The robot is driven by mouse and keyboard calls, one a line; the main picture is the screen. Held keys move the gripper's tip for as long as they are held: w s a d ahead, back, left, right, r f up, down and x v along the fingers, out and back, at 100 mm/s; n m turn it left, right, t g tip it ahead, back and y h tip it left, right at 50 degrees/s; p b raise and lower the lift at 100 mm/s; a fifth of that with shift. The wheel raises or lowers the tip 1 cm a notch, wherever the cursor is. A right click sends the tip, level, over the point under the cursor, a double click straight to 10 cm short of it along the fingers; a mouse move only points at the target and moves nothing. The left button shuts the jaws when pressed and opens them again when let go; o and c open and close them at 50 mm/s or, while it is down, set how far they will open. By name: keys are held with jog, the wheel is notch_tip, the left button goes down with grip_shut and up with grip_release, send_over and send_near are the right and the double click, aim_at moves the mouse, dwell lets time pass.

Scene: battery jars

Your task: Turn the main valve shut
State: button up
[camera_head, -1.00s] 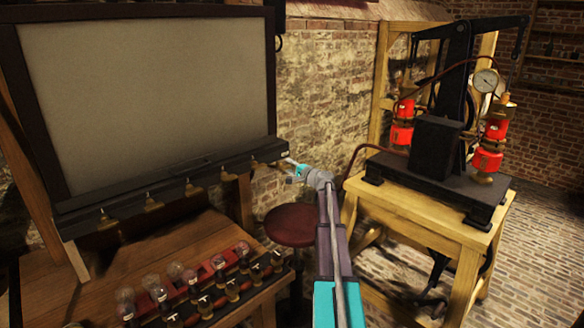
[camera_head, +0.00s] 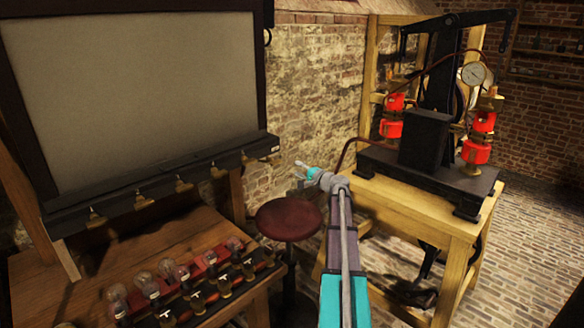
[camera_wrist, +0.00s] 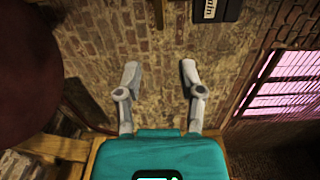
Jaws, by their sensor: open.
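My gripper (camera_head: 303,170) is open and empty in the head view, to the right of and slightly below the right end of a dark rail (camera_head: 160,180) under the large pale screen. Several brass taps hang along this rail, the rightmost tap (camera_head: 248,158) near its end, where a small pale label (camera_head: 275,149) shows. I cannot tell which fitting is the main valve. In the wrist view, my gripper's two grey fingers (camera_wrist: 157,75) are spread with brick behind. Beyond them, at the top edge, is a dark part with a cut-off white label (camera_wrist: 210,10) ending in "ain".
A wooden bench (camera_head: 40,280) with bulbs is at lower left. A wooden stand (camera_head: 420,200) with a black pump apparatus (camera_head: 425,140), red cylinders and a gauge (camera_head: 473,74) is at right. The brick floor shows beyond.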

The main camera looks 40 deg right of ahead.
jog(key=shift+s, duration=0.85)
